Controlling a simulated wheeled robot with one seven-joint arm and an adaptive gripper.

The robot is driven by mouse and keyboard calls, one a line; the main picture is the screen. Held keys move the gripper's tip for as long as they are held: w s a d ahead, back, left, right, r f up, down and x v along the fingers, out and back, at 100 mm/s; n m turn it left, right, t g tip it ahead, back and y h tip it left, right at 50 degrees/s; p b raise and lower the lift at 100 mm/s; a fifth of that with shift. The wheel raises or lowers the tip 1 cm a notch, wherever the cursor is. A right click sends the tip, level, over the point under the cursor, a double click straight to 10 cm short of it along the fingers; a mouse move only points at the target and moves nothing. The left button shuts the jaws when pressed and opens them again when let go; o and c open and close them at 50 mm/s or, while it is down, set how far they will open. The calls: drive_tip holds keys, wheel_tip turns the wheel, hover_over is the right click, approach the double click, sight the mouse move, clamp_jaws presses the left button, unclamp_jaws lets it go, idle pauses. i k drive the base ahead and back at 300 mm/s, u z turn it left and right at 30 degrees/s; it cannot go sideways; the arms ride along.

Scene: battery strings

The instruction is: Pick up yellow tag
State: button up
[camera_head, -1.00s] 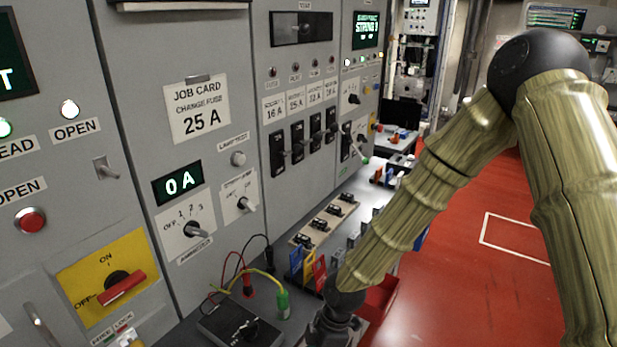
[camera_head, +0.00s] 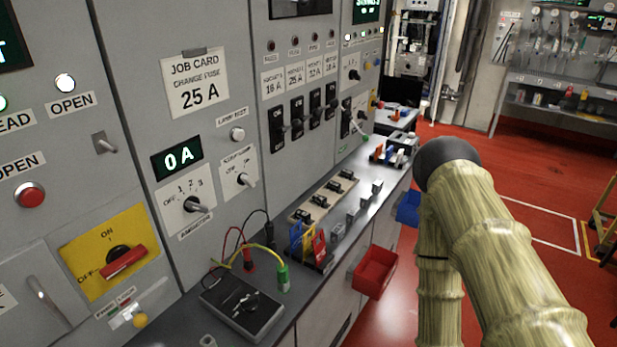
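The yellow tag (camera_head: 308,242) stands upright in a small dark rack on the grey bench, between a blue tag (camera_head: 296,236) and a red tag (camera_head: 319,245). Its lower part is hidden by the rack. My arm (camera_head: 437,235) is to the right of the bench and runs down out of the picture. My gripper is not in view, so its state does not show.
A dark meter (camera_head: 242,306) with red, black and yellow-green leads lies left of the tags. Fuse holders (camera_head: 325,197) stand behind them, before the grey cabinet. A red bin (camera_head: 374,271) and a blue bin (camera_head: 408,208) hang at the bench's front. Red floor lies right.

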sight(307, 249)
drive_tip(key=k, duration=0.5)
drive_tip(key=z, duration=2.1)
drive_tip(key=i, duration=1.1)
drive_tip(key=u, duration=2.75)
